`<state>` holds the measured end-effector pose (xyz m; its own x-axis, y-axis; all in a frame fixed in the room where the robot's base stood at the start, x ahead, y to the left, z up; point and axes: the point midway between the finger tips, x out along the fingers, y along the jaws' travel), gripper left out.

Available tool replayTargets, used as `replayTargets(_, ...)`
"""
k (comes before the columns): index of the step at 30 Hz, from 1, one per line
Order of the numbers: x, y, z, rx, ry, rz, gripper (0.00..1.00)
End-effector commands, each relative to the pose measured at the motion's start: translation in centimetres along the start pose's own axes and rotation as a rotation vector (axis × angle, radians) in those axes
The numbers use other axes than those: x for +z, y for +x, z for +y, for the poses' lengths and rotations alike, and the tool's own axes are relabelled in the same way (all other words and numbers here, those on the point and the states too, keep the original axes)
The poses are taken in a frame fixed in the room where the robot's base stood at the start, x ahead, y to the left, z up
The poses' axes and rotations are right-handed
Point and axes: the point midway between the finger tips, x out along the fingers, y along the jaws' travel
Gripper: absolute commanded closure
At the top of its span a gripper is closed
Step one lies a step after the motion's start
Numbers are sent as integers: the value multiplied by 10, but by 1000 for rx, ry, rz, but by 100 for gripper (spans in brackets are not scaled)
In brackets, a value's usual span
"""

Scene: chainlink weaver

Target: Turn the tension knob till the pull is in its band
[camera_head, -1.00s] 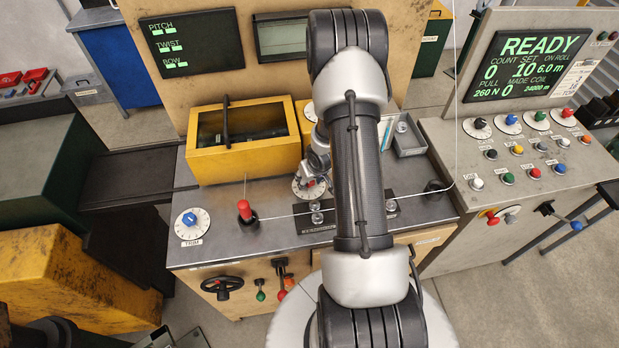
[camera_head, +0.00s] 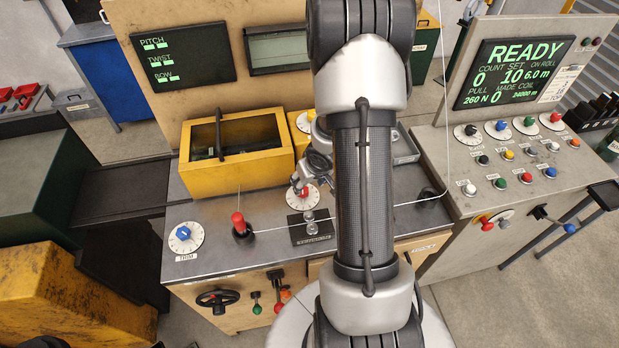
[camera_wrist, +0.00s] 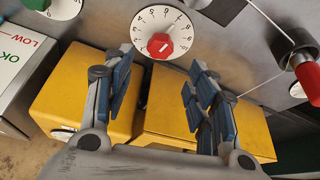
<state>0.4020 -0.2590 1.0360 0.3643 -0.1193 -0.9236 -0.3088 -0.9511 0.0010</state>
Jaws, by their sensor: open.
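A red knob on a white numbered dial (camera_head: 303,196) sits on the grey bench top. It also shows in the wrist view (camera_wrist: 160,45), just beyond my fingertips. I cannot read a name label on it. My gripper (camera_wrist: 160,72) is open and empty, its blue-padded fingers either side of a gap, not closed around the knob. In the head view my gripper (camera_head: 312,168) is partly hidden by my arm, close to the dial. The display (camera_head: 515,73) reads READY, with PULL 260 N.
A yellow box (camera_head: 235,150) stands behind the dial. A red-topped lever (camera_head: 238,222) and a blue TRIM knob (camera_head: 183,234) are to the left. A pale line runs across the bench and up at right. The button console (camera_head: 510,165) stands right.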

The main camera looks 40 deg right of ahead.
Motion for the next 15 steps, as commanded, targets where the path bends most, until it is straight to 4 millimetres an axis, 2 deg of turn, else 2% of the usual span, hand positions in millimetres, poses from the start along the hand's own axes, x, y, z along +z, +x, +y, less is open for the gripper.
replayTargets(6, -1, -20, 0, -1, 0, 1, 48)
replayTargets(15, 0, -27, 0, 0, 1, 0, 48)
